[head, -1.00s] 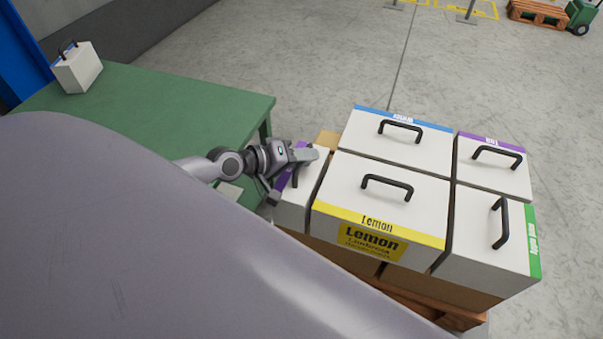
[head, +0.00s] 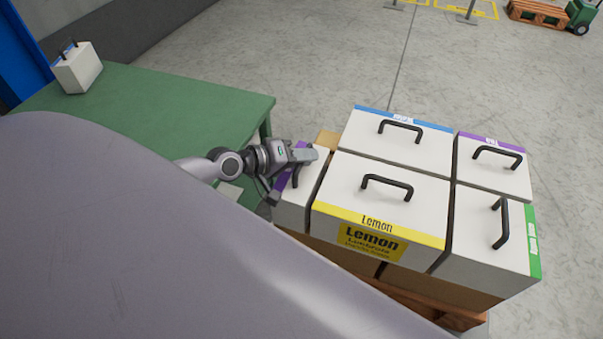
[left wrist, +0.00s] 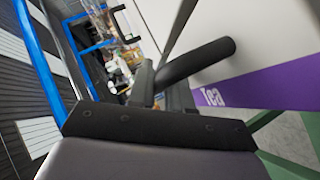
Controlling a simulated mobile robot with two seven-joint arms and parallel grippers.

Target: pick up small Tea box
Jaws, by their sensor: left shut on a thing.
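The small Tea box (head: 298,211) is white with a purple stripe on its top edge. It stands at the left end of the group of boxes, beside the Lemon box. The left wrist view shows its purple "Tea" label (left wrist: 212,97) and its black bar handle (left wrist: 200,60) up close. My left gripper (head: 296,172) is over the top of this box and is shut on its handle; the gripper partly hides the handle. The gripper fingers (left wrist: 160,88) also show at the handle in the left wrist view. My right gripper is in no view.
The Lemon box (head: 378,190) stands close on the right. Blue-striped (head: 397,135), purple-striped (head: 493,168) and green-striped (head: 490,230) boxes stand beyond it, above a wooden pallet (head: 440,312). A green table (head: 165,115) at left carries a small white box (head: 78,70).

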